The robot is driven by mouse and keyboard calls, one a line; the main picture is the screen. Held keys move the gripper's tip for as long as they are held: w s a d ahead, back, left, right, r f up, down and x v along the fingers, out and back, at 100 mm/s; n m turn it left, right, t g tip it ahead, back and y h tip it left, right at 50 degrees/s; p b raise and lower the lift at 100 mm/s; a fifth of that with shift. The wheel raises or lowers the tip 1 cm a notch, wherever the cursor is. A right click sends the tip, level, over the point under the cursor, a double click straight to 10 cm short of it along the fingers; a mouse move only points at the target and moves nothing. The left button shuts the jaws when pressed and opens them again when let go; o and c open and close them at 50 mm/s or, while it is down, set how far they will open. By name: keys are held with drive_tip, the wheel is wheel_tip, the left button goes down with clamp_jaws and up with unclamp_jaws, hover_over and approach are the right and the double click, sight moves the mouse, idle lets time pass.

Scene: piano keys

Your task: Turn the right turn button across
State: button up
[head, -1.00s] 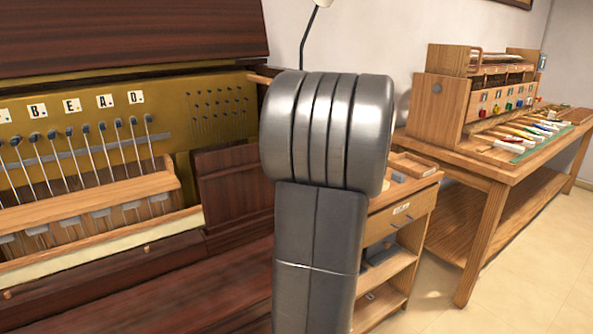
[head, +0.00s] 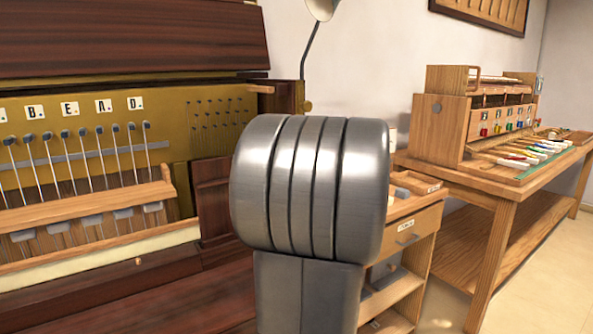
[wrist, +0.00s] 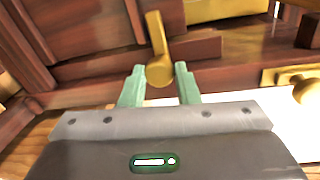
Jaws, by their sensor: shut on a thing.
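In the wrist view a brass turn button (wrist: 158,43) points from the dark red wood down toward me, nearly upright in the picture and slightly tilted. Its rounded end lies between the two green fingertips of my gripper (wrist: 160,84). My gripper is shut on this turn button, one finger on each side of it. In the head view my grey arm link covers the middle, and neither my gripper nor the turn button shows there.
A brass plate with a knob (wrist: 303,88) is at the right of the wrist view. In the head view the open piano has letter tiles (head: 104,106) at left. A small wooden drawer unit (head: 418,228) and a workbench (head: 480,195) stand at right, with bare floor in front.

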drive_tip(key=shift+f, duration=0.1)
drive_tip(key=o, duration=1)
drive_tip(key=shift+c, duration=0.2)
drive_tip(key=p+v, duration=0.1)
drive_tip(key=v, duration=1.2)
drive_tip(key=shift+s+d+p, duration=0.2)
drive_tip(key=shift+s+p, duration=0.1)
drive_tip(key=shift+s, duration=0.05)
drive_tip(key=b+x, duration=0.1)
drive_tip(key=x, duration=1.2)
drive_tip(key=shift+w+a, duration=0.2)
drive_tip(key=shift+w, duration=0.15)
